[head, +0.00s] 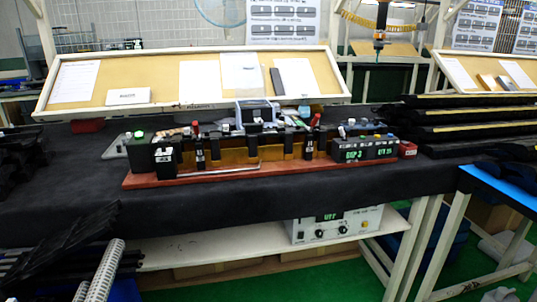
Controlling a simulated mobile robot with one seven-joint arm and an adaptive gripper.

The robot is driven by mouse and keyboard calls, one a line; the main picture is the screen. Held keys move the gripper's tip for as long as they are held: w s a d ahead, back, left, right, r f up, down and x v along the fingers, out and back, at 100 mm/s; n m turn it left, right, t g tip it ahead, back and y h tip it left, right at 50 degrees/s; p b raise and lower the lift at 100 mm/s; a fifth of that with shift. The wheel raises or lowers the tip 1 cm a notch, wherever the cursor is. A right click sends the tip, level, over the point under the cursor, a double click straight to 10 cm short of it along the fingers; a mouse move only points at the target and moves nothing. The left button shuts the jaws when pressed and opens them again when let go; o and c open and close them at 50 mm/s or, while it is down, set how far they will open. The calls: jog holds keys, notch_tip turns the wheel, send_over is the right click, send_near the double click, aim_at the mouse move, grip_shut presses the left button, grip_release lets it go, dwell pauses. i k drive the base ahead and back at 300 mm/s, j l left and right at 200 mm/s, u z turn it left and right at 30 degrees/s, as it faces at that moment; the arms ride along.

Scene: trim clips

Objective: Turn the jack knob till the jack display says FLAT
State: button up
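A long fixture on a red-brown base (215,174) stands on the dark table. At its left end is a black box (142,155) with a lit green button (138,134) on top and a small pale label (164,155). At its right end is a black control box (350,151) with knobs on top. Its green displays seem to read "DEP 3" (353,155) and "UTR 25" (386,152). I cannot tell which knob or display is the jack's, and I read no FLAT. My gripper is not in view.
A white unit (335,226) with a green display sits on the shelf below. Stacked dark trim strips (460,132) lie right. Dark strips and a pale coil (101,271) fill the lower left. The table front is clear.

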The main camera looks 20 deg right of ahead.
aim_at(162, 143)
jog(key=i+l, duration=0.2)
jog(key=l, duration=0.15)
jog(key=i+l+u, duration=0.1)
jog(key=l, duration=0.2)
jog(key=i+l, duration=0.25)
jog(key=l, duration=0.15)
jog(key=i+j, duration=0.4)
